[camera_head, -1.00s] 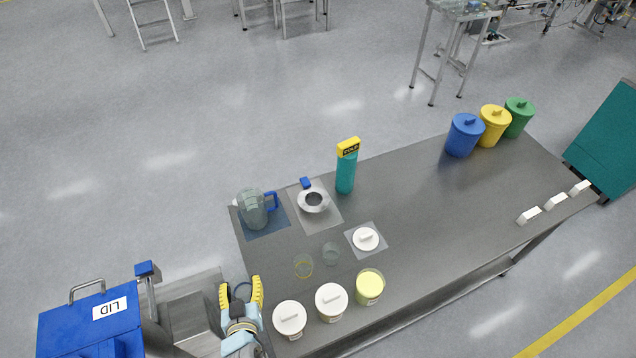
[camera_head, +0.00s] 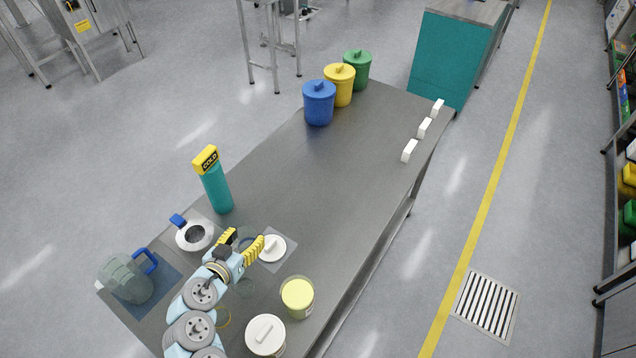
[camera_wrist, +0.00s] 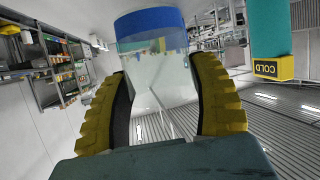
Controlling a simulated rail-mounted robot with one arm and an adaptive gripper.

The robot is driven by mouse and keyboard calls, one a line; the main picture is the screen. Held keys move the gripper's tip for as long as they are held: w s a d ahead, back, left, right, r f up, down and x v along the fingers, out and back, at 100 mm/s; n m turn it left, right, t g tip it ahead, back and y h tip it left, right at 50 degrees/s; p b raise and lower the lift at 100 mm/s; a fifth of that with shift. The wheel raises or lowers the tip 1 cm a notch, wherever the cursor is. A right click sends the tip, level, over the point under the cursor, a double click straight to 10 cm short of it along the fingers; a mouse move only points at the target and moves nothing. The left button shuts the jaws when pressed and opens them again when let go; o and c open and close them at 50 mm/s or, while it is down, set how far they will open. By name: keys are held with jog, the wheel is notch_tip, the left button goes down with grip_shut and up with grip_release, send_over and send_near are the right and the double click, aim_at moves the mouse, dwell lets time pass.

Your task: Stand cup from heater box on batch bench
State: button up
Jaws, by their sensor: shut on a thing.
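My gripper (camera_head: 242,244) is over the near part of the grey steel bench (camera_head: 290,190), its yellow fingers shut on a clear cup. In the wrist view the cup (camera_wrist: 155,75) shows between the yellow pads, see-through with a blue band at its far end. In the head view the cup is mostly hidden by the fingers. I cannot tell whether it touches the bench. The heater box is not in view now. No label marks the bench as the batch bench.
Clear cups stand partly behind my arm. The bench middle is clear.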

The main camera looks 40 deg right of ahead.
aim_at(243, 220)
jog(key=shift+d+r+m+g+h, duration=0.15)
jog(key=shift+d+m+g+h, duration=0.25)
jog(key=shift+d, duration=0.85)
jog(key=shift+w+d+f+b, duration=0.1)
jog(key=shift+w+d+f, duration=0.4)
jog(key=shift+w+f, duration=1.4)
jog(key=shift+w+d+f+b, duration=0.1)
jog(key=shift+w+d+f, duration=0.35)
jog(key=shift+w+f, duration=1.45)
jog(key=shift+w+d+f+b, duration=0.1)
jog(key=shift+w+d+f, duration=0.6)
jog(key=shift+w, duration=2.15)
jog(key=shift+a+f, duration=0.2)
jog(key=shift+f, duration=0.05)
jog(key=shift+w+f, duration=0.15)
jog(key=shift+f, duration=0.05)
jog(key=shift+w+f+b, duration=0.1)
jog(key=shift+f+b, duration=0.5)
jog(key=shift+f, duration=0.95)
jog(key=shift+f, duration=0.15)
jog(key=o, duration=1.2)
jog(key=shift+c, duration=0.2)
